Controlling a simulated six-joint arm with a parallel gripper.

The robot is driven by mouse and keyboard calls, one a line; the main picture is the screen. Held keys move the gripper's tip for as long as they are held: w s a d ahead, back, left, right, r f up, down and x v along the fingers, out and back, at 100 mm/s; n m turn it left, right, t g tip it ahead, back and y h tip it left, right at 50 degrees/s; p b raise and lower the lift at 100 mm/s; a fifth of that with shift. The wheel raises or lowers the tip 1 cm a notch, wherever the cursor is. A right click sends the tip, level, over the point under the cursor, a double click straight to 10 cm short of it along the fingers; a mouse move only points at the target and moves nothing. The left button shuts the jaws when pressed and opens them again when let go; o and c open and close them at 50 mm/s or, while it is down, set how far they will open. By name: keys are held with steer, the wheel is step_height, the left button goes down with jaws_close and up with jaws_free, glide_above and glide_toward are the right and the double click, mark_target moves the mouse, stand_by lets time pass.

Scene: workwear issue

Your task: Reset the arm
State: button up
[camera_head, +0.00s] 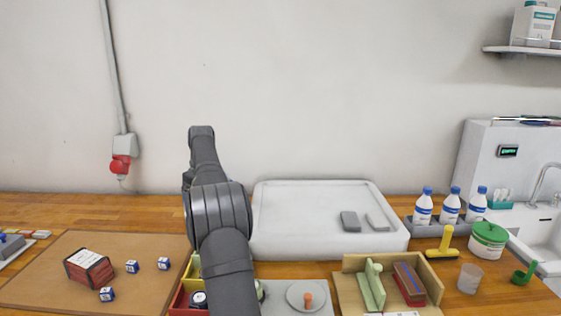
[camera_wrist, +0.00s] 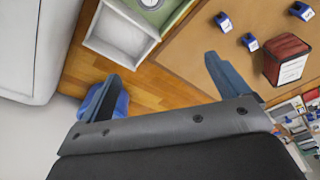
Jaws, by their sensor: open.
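My gripper (camera_wrist: 160,75) shows in the wrist view with its two fingers spread wide apart. Nothing sits between the fingers; bare wood and the edge of a brown board lie beyond them. A bright blue patch (camera_wrist: 117,104) shows beside the left finger; I cannot tell what it is. In the head view my arm rises in front of the wall, left of the white tray (camera_head: 275,240), and the gripper's fingers cannot be made out there.
A brown board (camera_head: 60,290) at left holds a dark red box (camera_head: 89,268) and blue-and-white cubes (camera_head: 132,267). Coloured bins (camera_head: 178,300) lie below my arm. A wooden holder (camera_head: 350,292), bottles (camera_head: 424,206) and a green-lidded tub (camera_head: 488,238) stand right.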

steer(key=w+d+m, duration=0.1)
steer(key=d, duration=0.9)
steer(key=shift+w+r, duration=0.15)
steer(key=shift+w, duration=0.05)
